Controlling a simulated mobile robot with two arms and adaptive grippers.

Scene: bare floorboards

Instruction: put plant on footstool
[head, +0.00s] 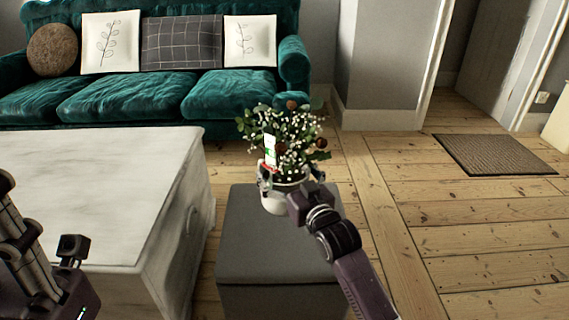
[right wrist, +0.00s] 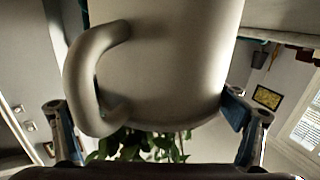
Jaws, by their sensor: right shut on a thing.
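The plant (head: 285,135), leafy green with white blossoms and brown-red balls, stands upright in a white pot (head: 274,204). My right gripper (head: 290,180) is shut on the pot, with a finger on each side. In the right wrist view the pot (right wrist: 175,70) appears upside down with a handle, between the two fingers (right wrist: 150,112). The grey footstool (head: 275,250) lies beneath the pot in the head view. I cannot tell whether the pot touches its top. Part of my left arm shows at the lower left; its fingertips are not visible.
A white marbled chest or table (head: 100,190) stands close on the footstool's left. A teal sofa (head: 150,95) with cushions is behind. A brown doormat (head: 492,155) lies at the right. The floorboards right of the footstool are clear.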

